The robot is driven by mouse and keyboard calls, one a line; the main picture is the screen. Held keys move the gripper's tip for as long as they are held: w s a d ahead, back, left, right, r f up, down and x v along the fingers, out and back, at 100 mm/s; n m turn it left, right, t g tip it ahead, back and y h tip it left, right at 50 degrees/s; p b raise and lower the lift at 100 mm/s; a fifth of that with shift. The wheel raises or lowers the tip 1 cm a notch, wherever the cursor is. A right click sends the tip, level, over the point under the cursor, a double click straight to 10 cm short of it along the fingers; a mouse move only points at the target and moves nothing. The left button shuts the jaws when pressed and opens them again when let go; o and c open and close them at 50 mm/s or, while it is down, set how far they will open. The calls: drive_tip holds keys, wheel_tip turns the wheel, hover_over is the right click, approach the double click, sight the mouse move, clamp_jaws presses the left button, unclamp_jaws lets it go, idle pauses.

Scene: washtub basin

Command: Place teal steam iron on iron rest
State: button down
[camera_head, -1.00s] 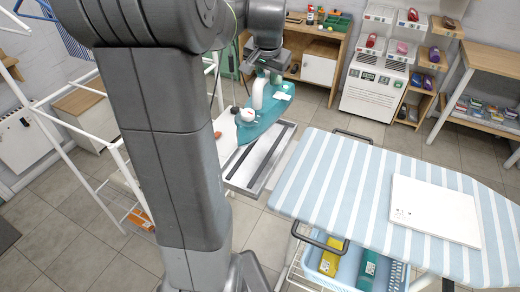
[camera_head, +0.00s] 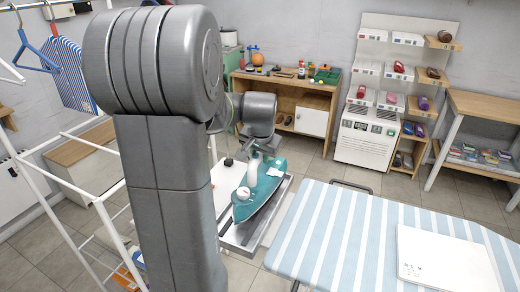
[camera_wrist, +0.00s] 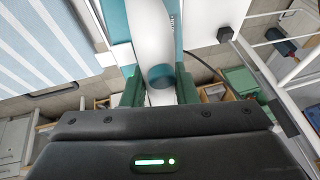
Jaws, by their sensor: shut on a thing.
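The teal steam iron (camera_head: 262,195), with a white and teal body, is in my gripper over the metal-rimmed tray that looks like the iron rest (camera_head: 238,246). In the head view my gripper (camera_head: 262,150) is partly hidden behind my arm.
The blue-and-white striped ironing board (camera_head: 340,235) stands right of the rest, with a white panel (camera_head: 445,262) on it. A white drying rack (camera_head: 75,190) stands at the left. Tiled floor lies between.

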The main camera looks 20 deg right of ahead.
sight(260, 173)
drive_tip(key=shift+f, duration=1.55)
drive_tip(key=shift+f, duration=0.15)
drive_tip(key=c, duration=1.1)
unclamp_jaws()
drive_tip(key=shift+c, duration=0.2)
drive_tip(key=v, duration=1.2)
